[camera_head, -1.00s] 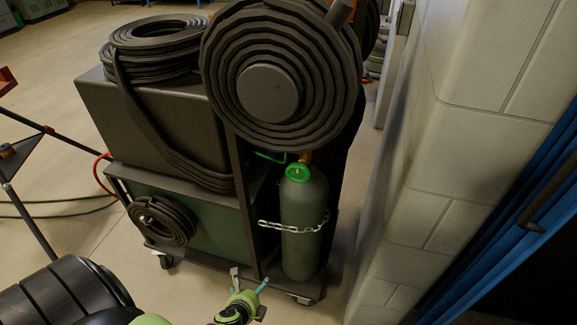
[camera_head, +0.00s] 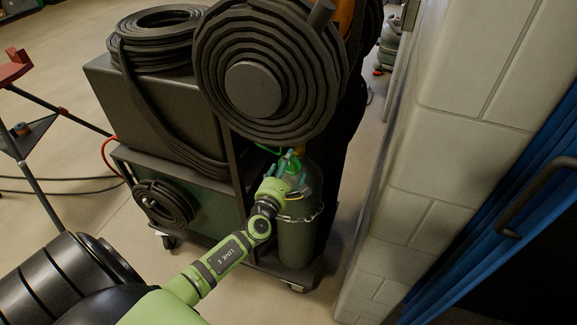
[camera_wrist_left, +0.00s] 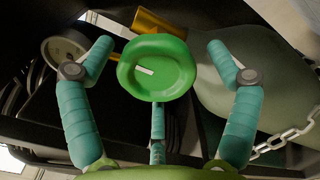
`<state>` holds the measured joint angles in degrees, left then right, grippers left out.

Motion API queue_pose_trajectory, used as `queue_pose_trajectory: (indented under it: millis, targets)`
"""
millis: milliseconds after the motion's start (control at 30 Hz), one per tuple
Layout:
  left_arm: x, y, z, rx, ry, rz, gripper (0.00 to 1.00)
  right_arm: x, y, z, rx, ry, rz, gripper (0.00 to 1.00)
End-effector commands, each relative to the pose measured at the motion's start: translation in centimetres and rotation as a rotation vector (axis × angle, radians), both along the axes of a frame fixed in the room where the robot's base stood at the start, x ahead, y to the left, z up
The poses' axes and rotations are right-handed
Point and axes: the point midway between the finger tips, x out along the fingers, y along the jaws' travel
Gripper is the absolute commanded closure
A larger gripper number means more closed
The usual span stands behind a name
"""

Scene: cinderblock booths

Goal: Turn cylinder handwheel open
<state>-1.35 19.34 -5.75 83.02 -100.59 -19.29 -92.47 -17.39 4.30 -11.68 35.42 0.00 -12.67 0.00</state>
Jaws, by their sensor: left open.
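The green handwheel (camera_wrist_left: 157,68) sits on top of the dark green gas cylinder (camera_head: 297,240), which stands upright on the cart behind a chain. A pale mark shows on the wheel's face. A brass valve part (camera_wrist_left: 158,22) is just behind it. In the head view my left gripper (camera_head: 287,162) is at the cylinder's top and partly hides the wheel (camera_head: 291,167). My right gripper is not in view.
A large coiled black hose (camera_head: 255,88) hangs just above the cylinder. The cart's dark box (camera_head: 150,105) is to the left, with more hose on it. A chain (camera_head: 308,217) crosses the cylinder. A white block wall (camera_head: 440,160) stands close on the right.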

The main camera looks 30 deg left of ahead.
Motion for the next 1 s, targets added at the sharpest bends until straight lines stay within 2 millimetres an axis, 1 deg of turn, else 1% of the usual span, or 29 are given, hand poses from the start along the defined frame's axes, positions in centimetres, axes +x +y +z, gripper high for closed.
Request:
queue_pose_trajectory:
  millis: [100, 333, 367, 400, 467, 500, 1000]
  targets:
    - [0.52, 0.12, -0.03, 0.000, 0.001, 0.000, 0.11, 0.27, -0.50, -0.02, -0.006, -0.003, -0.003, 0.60]
    - [0.55, 0.12, -0.04, -0.001, 0.001, 0.000, 0.11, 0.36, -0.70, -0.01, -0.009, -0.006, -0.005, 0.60]
    - [0.54, 0.12, -0.04, -0.001, 0.001, 0.000, 0.23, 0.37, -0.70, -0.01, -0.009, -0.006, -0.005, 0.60]
    - [0.54, 0.12, -0.04, -0.001, 0.001, 0.000, 0.39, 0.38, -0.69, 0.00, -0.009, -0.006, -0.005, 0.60]
    - [0.53, 0.12, -0.04, -0.002, 0.001, 0.000, 0.63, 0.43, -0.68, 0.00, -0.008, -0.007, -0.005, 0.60]
    - [0.53, 0.13, -0.07, -0.003, 0.002, -0.001, 0.65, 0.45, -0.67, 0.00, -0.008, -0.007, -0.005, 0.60]
    - [0.37, 0.09, -0.52, -0.040, 0.001, -0.001, 0.66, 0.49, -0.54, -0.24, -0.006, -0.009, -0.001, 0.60]
